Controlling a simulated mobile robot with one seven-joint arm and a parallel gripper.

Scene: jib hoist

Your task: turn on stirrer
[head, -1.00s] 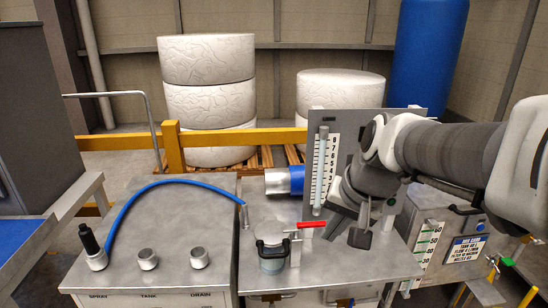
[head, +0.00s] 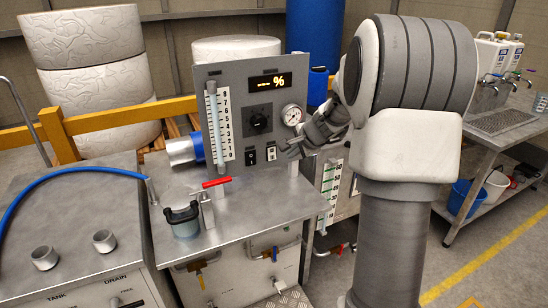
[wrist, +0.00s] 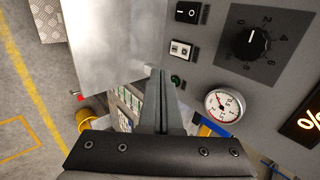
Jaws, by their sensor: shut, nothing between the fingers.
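The grey control panel (head: 215,85) stands upright at the back of the steel bench. Low on it sit a black rocker switch (head: 252,157) and a paler switch (head: 271,153); their labels are too small to read. The wrist view also shows the black switch (wrist: 188,12), the paler switch (wrist: 181,49) and a small green part (wrist: 177,80) beside them. Above the switches is a black dial knob (head: 259,121), also in the wrist view (wrist: 250,42). My gripper (head: 291,150) is shut and empty, just right of the paler switch. Its fingertips (wrist: 160,73) appear apart from the switches.
A round gauge (head: 291,115) and a lit display (head: 270,82) are on the panel. A level tube (head: 213,125) stands at its left. On the bench are a dark-rimmed cup (head: 184,222) and a red-handled valve (head: 216,182). The bench front right is clear.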

